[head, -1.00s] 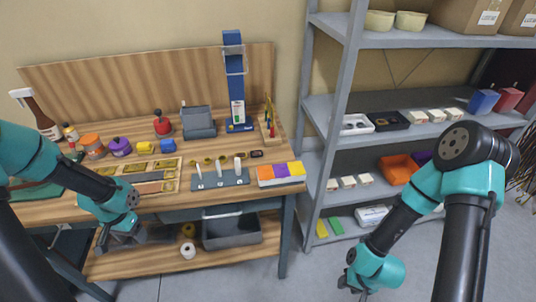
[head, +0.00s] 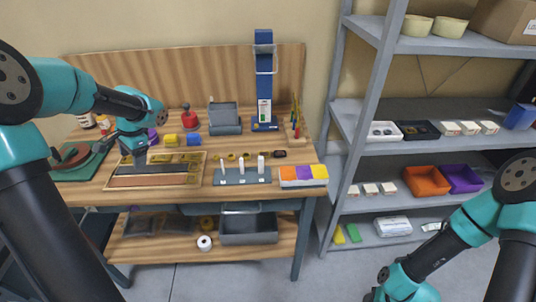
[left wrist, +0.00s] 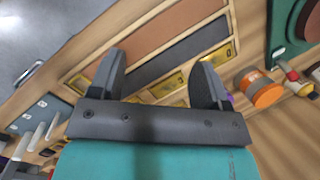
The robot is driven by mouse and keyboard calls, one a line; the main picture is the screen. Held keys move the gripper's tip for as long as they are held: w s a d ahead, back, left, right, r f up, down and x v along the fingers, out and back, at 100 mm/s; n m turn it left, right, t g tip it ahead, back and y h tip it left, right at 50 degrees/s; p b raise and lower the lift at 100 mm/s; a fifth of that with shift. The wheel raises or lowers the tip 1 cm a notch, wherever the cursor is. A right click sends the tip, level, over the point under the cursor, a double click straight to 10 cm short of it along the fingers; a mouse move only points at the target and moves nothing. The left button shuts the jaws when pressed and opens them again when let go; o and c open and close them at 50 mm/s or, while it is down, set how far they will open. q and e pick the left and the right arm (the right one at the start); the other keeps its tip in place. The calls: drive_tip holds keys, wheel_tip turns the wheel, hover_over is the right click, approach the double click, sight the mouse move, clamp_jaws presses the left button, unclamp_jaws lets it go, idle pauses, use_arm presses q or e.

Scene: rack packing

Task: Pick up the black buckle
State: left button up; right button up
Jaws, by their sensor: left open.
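A small dark piece (head: 279,154), which looks like the black buckle, lies on the workbench at the right end of a row of yellowish buckles. Its details are too small to tell. My left gripper (head: 138,158) is open and empty, over the strip tray at the left of the bench, well left of the dark piece. In the left wrist view its two fingers (left wrist: 160,75) stand wide apart, with the tray behind them. I cannot make out the dark piece in that view. My right arm comes in at the lower right, and its gripper is out of the picture.
The strip tray (head: 112,183) holds brown and dark strips. A grey peg block (head: 230,178) with white pegs and a bin of orange, purple and yellow (head: 303,183) stand at the bench front. A tall blue stand (head: 264,100) rises behind. A metal shelf (head: 362,150) stands at the right.

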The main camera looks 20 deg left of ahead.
use_arm(q)
drive_tip(key=w+d+r+m, duration=0.1)
drive_tip(key=w+d+m, duration=0.2)
drive_tip(key=w+d, duration=0.7)
drive_tip(key=w+d+r+m, duration=0.1)
drive_tip(key=w+d+m, duration=0.1)
drive_tip(key=w+d, duration=0.4)
drive_tip(key=w+d+r+m+t+h, duration=0.1)
drive_tip(key=w+d, duration=0.5)
drive_tip(key=d, duration=0.8)
drive_tip(key=w+d+r+m+t+h, duration=0.1)
drive_tip(key=w+d+r+m, duration=0.2)
drive_tip(key=w+d, duration=0.4)
drive_tip(key=d+m, duration=0.1)
drive_tip(key=d, duration=0.2)
drive_tip(key=shift+d+r, duration=0.15)
drive_tip(key=shift+w, duration=0.1)
hover_over(282, 152)
wheel_tip(282, 152, down, 12)
drive_tip(key=shift+d+f, duration=0.1)
drive_tip(key=shift+d, duration=0.05)
drive_tip(key=shift+f, duration=2.65)
